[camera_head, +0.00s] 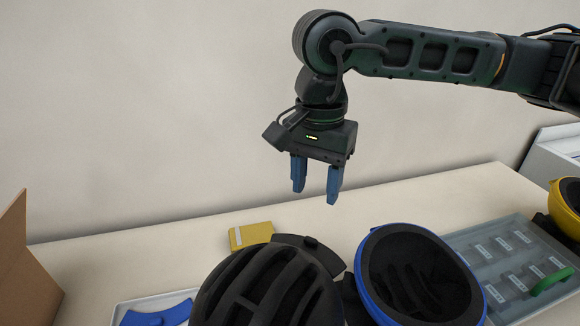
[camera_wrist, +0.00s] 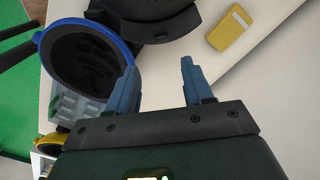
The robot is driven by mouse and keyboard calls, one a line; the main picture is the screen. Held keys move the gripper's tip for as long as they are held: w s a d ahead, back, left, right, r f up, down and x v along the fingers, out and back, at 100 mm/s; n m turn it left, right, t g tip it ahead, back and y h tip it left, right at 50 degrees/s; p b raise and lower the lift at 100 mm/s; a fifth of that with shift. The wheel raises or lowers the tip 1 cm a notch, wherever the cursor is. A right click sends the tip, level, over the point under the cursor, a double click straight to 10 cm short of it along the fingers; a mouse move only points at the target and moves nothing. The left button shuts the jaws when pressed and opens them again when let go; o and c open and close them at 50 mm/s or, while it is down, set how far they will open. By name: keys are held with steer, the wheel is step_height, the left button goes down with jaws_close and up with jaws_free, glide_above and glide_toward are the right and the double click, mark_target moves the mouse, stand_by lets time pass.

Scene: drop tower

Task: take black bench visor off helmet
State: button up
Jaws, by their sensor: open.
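A black helmet (camera_head: 262,290) with long vents stands at the bottom middle of the head view, cut off by the lower edge. A black curved visor (camera_head: 318,252) sits along its far edge. A dark curved piece, apparently this visor (camera_wrist: 160,30), shows at the top of the wrist view. My gripper (camera_head: 315,196) hangs above the table, pointing down, with its two blue fingers apart and nothing between them. It is above the visor and clear of it. In the wrist view, the fingers (camera_wrist: 157,62) point towards the visor. The join between visor and helmet is unclear.
A blue-rimmed helmet (camera_head: 362,258) lies hollow side up to the right. A grey slotted tray (camera_head: 480,236) holds a green piece (camera_head: 550,282). A yellow helmet (camera_head: 563,208) is far right. A yellow block (camera_head: 250,235), blue piece (camera_head: 160,314) and cardboard box (camera_head: 20,265) are left.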

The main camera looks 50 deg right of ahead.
mark_target(311, 239)
step_height(311, 239, down, 9)
steer(key=b, duration=0.3)
steer(key=shift+w, duration=0.15)
step_height(311, 239, down, 3)
steer(key=b, duration=0.4)
steer(key=shift+b, duration=0.4)
steer(key=shift+c, duration=0.5)
steer(key=c, duration=0.6)
steer(key=shift+r, duration=0.15)
